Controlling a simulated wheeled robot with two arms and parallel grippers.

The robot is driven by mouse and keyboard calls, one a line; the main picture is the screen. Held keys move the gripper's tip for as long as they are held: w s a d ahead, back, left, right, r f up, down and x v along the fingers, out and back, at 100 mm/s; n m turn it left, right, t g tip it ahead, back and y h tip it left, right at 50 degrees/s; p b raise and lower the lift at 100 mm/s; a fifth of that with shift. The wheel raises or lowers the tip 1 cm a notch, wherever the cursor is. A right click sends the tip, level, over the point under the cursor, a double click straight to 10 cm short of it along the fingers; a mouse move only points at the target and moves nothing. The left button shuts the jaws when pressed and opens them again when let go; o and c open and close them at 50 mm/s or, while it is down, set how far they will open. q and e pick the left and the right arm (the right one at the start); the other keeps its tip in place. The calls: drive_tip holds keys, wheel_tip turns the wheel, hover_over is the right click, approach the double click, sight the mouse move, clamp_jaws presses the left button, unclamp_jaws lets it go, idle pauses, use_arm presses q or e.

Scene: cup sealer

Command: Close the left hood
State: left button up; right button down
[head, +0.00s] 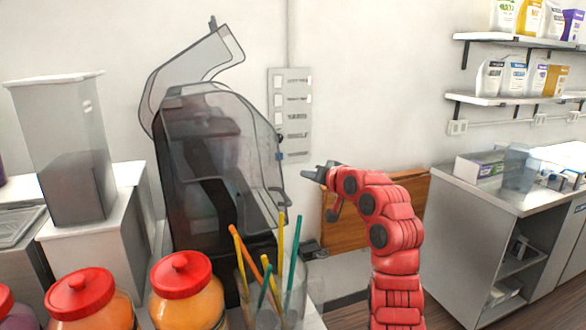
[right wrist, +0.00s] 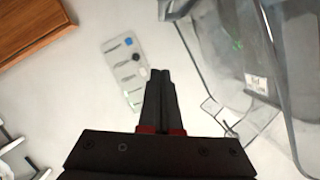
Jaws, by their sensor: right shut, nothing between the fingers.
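A dark machine (head: 195,215) with smoky transparent hoods stands at the left-centre of the head view. One hood (head: 192,62) is raised and tilted up at the back left. Another hood (head: 235,130) is lowered over the front. A clear hood also fills the right side of the right wrist view (right wrist: 215,45). My right gripper (head: 312,174) is to the right of the machine, apart from the lowered hood. In the right wrist view its fingers (right wrist: 160,75) are together and empty. My left gripper is not in view.
Red-lidded jars (head: 186,305) and a clear cup of coloured straws (head: 262,300) stand in front of the machine. A tall grey container (head: 70,150) is to its left. A wall panel (head: 290,113) is behind it. A counter (head: 520,195) stands at the right.

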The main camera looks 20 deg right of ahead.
drive_tip(key=w+a+f+p, duration=0.3)
drive_tip(key=w+f+p, duration=0.2)
drive_tip(key=w, duration=0.4)
drive_tip(key=shift+a+f+p, duration=0.25)
drive_tip(key=shift+f+p, duration=0.1)
drive_tip(key=shift+f, duration=0.3)
drive_tip(key=a+f+m, duration=0.1)
drive_tip(key=a+f+m+y+b, duration=0.1)
drive_tip(key=f, duration=0.1)
drive_tip(key=shift+s+a+f+m, duration=0.1)
drive_tip(key=shift+a+f+m, duration=0.1)
drive_tip(key=shift+a+m, duration=0.1)
drive_tip(key=shift+b, duration=0.3)
drive_tip(key=shift+r, duration=0.1)
